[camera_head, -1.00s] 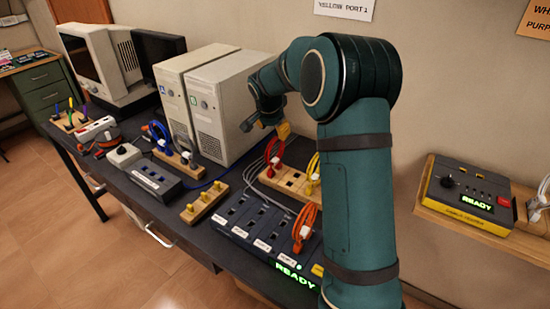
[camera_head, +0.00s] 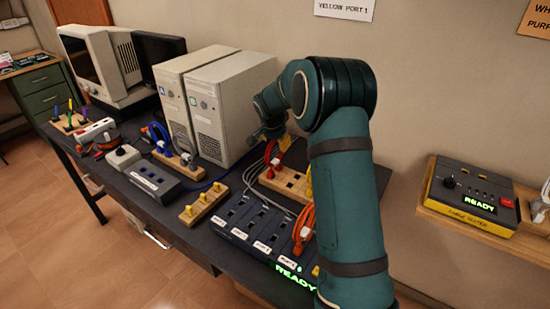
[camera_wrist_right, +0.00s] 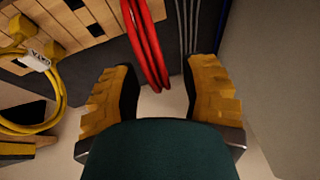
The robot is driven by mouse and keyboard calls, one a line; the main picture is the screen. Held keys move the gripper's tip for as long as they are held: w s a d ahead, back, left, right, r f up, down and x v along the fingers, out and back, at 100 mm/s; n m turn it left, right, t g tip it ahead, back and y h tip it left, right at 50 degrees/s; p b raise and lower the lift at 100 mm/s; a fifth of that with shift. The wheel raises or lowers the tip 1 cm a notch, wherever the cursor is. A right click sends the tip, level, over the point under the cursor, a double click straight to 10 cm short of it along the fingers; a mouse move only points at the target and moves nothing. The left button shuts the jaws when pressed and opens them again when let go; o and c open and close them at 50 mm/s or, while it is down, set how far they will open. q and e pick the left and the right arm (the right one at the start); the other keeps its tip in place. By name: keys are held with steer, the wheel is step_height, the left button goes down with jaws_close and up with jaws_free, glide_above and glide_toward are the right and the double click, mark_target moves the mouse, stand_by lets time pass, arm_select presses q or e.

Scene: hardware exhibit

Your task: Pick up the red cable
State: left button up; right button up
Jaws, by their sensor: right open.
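The red cable (camera_head: 272,157) is looped at the back left of a wooden socket block, close to the beige computer towers. In the right wrist view the red cable (camera_wrist_right: 146,50) runs as a bundle of strands down toward the space between the yellow fingers. My right gripper (camera_head: 283,142) is just above and partly in front of the red cable. In the wrist view the right gripper (camera_wrist_right: 160,75) is open, with its fingers apart and nothing visibly clamped. My left gripper does not show.
The wooden block (camera_head: 288,180) also holds a yellow cable (camera_wrist_right: 30,90). Grey cables (camera_wrist_right: 188,25) run beside the red one. An orange cable (camera_head: 301,226) sits in the dark READY panel (camera_head: 243,222). Beige towers (camera_head: 222,105) stand close left of my gripper.

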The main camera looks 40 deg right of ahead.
jaws_close()
